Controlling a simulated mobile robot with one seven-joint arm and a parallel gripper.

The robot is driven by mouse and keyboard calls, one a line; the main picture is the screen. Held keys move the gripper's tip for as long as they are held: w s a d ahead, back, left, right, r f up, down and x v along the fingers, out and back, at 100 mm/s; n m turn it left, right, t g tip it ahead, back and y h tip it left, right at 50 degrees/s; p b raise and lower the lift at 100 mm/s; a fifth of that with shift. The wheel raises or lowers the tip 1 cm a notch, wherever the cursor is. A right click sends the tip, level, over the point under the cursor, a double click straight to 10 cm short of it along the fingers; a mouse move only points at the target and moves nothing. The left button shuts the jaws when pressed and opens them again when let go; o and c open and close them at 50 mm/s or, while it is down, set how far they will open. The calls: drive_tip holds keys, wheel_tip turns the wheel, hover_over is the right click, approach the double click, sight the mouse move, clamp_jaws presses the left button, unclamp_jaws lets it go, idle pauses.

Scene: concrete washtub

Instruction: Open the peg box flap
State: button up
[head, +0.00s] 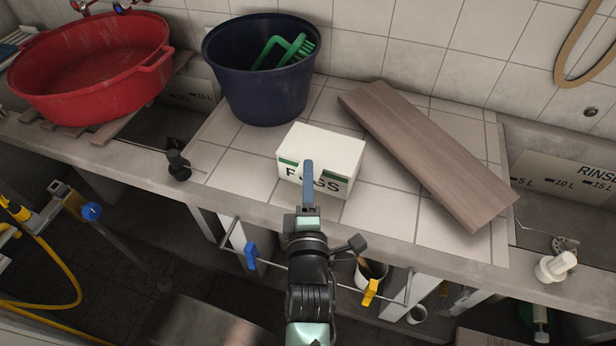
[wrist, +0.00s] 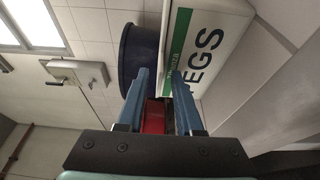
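The peg box (head: 318,150) is a white box with a green stripe and dark lettering on its front. It stands on the tiled counter, and its top looks closed. My gripper (head: 308,165) is at the box's front, and its blue fingers cover part of the lettering. In the wrist view the box (wrist: 222,45) lies sideways at the upper right. My gripper (wrist: 160,75) is open there, with an empty gap between the fingers. One finger overlaps the green stripe and the other is past the box's top edge. I cannot tell whether either touches the box.
A dark blue bucket (head: 255,95) with a green brush (head: 290,50) stands behind the box, to the left. A brown board (head: 430,155) lies at the right. A red tub (head: 95,75) sits far left. Sink basins flank the tiled counter (head: 235,165). Bare tiles surround the box.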

clamp_jaws()
idle(1.4)
